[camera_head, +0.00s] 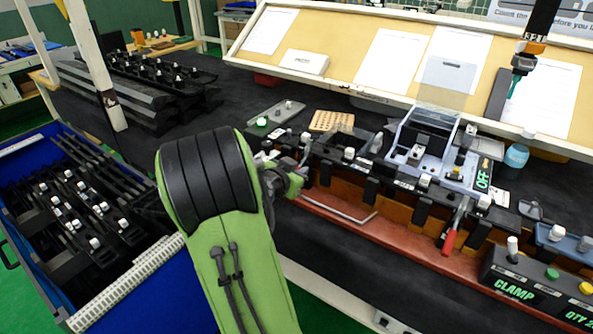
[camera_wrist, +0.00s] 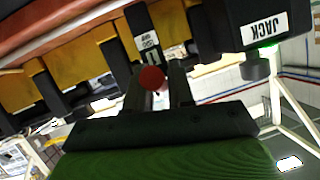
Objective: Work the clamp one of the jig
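The jig (camera_head: 400,235) runs along the black bench on an orange-brown base with a red lower edge. A lever with a red handle (camera_head: 449,242) hangs down its front, right of centre in the head view. My gripper (camera_head: 290,182) is at the jig's left part, mostly hidden behind my green arm. In the wrist view my gripper (camera_wrist: 162,85) has two dark fingers with a narrow gap. A round red knob (camera_wrist: 152,78) appears at the fingers, overlapping the left one. Whether they grip it is unclear.
A control box (camera_head: 535,283) labelled CLAMP and QTY stands at the right. A metal rod-like handle (camera_head: 345,210) projects at the jig's front. A blue bin (camera_head: 130,290) with black parts is at the left.

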